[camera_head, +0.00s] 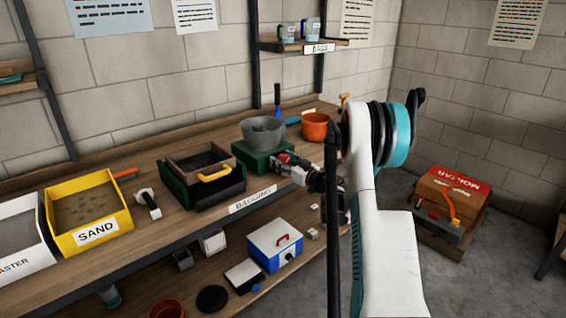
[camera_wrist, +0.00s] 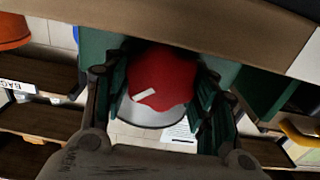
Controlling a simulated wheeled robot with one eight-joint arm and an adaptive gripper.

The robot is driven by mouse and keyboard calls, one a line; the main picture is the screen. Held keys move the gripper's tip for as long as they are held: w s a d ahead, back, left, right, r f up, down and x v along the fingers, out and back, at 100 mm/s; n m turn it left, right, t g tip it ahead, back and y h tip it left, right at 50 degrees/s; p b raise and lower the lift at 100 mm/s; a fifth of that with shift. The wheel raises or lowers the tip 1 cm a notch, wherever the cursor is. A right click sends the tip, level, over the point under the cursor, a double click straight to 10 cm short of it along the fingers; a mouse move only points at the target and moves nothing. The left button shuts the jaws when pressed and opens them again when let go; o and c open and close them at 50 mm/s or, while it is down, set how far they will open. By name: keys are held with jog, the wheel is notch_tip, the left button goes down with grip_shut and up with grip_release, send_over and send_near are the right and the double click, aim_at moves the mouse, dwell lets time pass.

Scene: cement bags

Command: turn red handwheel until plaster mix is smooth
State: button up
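The red handwheel (camera_wrist: 163,78) fills the middle of the wrist view, with a white mark and a pale lower edge. It sits on the front of the green mixer base (camera_head: 258,158), which carries a grey bowl (camera_head: 262,132). My gripper (camera_head: 290,166) is at the front of the base; in the wrist view its fingers (camera_wrist: 162,100) lie close against both sides of the wheel and seem shut on it. A little red shows between the fingers in the head view. The bowl's contents are too small to judge.
The bench holds a yellow SAND bin (camera_head: 60,212), a white plaster bin (camera_head: 30,262), a dark tray with a yellow handle (camera_head: 205,190) and an orange bucket (camera_head: 315,126). A lower shelf holds a blue-white box (camera_head: 270,250). A red-topped mortar box (camera_head: 445,190) stands at right.

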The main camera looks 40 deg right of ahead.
jog(key=shift+m, duration=0.4)
jog(key=shift+d+m, duration=0.2)
jog(key=shift+m, duration=2.3)
jog(key=o, duration=1.1)
jog(key=shift+c, duration=0.2)
